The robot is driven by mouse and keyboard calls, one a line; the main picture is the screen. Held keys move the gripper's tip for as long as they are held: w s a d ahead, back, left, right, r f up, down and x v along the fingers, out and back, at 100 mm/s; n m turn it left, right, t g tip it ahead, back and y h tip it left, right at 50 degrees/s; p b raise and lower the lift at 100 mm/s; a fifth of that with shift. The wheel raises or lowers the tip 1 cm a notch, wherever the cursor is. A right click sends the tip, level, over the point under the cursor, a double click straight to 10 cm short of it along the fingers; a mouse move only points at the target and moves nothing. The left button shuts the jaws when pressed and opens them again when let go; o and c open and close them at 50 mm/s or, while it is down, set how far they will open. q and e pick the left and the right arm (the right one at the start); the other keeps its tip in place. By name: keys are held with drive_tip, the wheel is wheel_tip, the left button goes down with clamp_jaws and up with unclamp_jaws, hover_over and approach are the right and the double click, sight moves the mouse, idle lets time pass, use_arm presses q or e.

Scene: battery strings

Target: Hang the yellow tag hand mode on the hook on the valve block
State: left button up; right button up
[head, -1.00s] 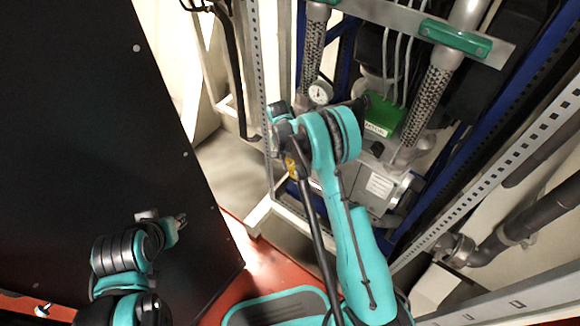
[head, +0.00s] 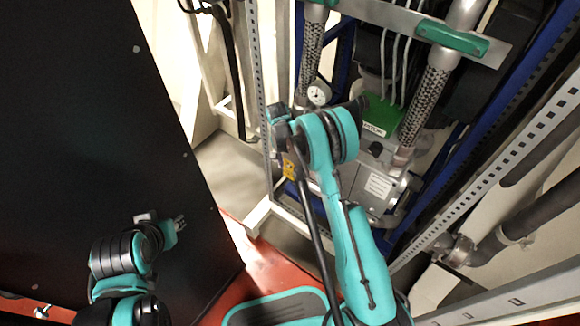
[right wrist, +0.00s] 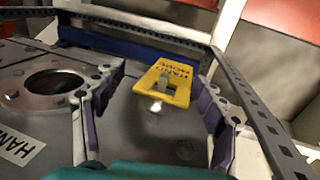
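The yellow tag (right wrist: 180,68) with the words HAND MODE shows in the right wrist view. A grey hook (right wrist: 165,88) shows in its opening and seems to pass through it. My right gripper (right wrist: 162,75) is open, with one finger on each side of the tag and clear gaps to it. In the head view the tag (head: 289,168) shows as a small yellow patch below my right wrist, at the left side of the grey valve block (head: 378,187). The hook is not visible there. My left gripper (head: 180,223) is empty, its small fingers apart, in front of the black panel.
A perforated metal upright (head: 256,80) stands just left of my right wrist. A dial gauge (head: 319,93), braided hoses (head: 424,105) and a green box (head: 383,114) are close behind my right arm. The black panel (head: 90,130) fills the left side.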

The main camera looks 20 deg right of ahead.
drive_tip(key=shift+w+d, duration=0.15)
drive_tip(key=shift+d, duration=0.2)
drive_tip(key=v, duration=0.7)
drive_tip(key=shift+a+r, duration=0.15)
drive_tip(key=shift+r, duration=0.15)
drive_tip(key=shift+a, duration=0.1)
